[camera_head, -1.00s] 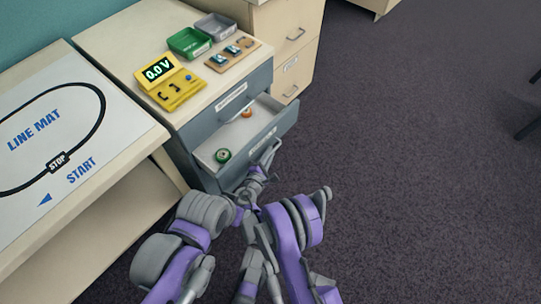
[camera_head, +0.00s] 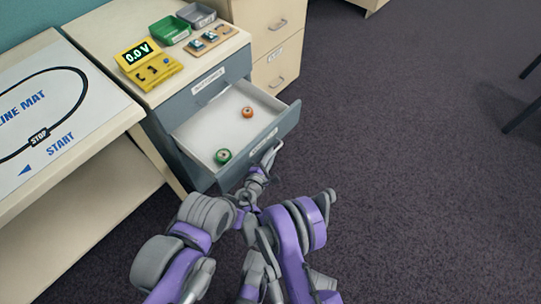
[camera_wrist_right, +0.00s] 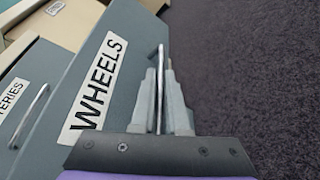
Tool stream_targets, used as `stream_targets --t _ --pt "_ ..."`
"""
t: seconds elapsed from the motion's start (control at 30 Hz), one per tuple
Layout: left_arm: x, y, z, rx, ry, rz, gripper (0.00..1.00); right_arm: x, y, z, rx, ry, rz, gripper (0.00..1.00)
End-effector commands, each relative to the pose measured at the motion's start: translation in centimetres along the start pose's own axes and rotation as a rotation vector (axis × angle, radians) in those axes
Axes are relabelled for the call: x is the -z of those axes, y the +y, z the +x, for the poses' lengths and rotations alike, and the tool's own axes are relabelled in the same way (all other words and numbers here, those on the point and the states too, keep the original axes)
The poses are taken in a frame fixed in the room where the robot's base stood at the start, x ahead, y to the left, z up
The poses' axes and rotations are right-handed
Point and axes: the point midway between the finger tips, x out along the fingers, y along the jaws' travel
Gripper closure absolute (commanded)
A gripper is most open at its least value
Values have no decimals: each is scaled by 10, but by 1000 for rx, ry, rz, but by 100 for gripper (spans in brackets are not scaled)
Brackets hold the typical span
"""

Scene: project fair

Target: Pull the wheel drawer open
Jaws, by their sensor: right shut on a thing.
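The wheel drawer (camera_head: 240,100) is a blue-grey drawer in a cream-topped cabinet. It stands well open, its pale inside showing. A green wheel (camera_head: 223,156) lies near its left front and an orange wheel (camera_head: 247,112) farther back. Its front carries a WHEELS label, plain in the right wrist view (camera_wrist_right: 94,86). My right gripper (camera_head: 268,158) is at the drawer front. In the wrist view its fingers (camera_wrist_right: 160,100) are shut on the thin metal drawer handle (camera_wrist_right: 160,65). My left gripper is not in view.
A closed drawer (camera_head: 207,92) is above the open one. A yellow meter (camera_head: 150,65), a green bin (camera_head: 170,30) and a grey bin (camera_head: 196,15) stand on top. The line mat table (camera_head: 90,140) is left, a cream cabinet (camera_head: 280,50) behind. Floor at right is clear.

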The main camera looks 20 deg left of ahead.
Motion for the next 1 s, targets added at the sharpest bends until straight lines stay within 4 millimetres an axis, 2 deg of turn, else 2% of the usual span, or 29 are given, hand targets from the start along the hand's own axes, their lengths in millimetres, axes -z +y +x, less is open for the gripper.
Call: stream_targets --t 0.53,0.57,0.7,0.73,1.0 --pt "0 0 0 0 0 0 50 -3 0 2 1 -6 -3 100" --pt "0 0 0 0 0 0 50 -3 0 2 1 -7 -3 86" --pt "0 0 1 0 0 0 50 -2 0 1 1 -5 -2 61" --pt "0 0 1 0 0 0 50 -2 0 1 1 -4 -2 58" --pt "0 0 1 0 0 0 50 -1 0 0 0 -2 -1 58"
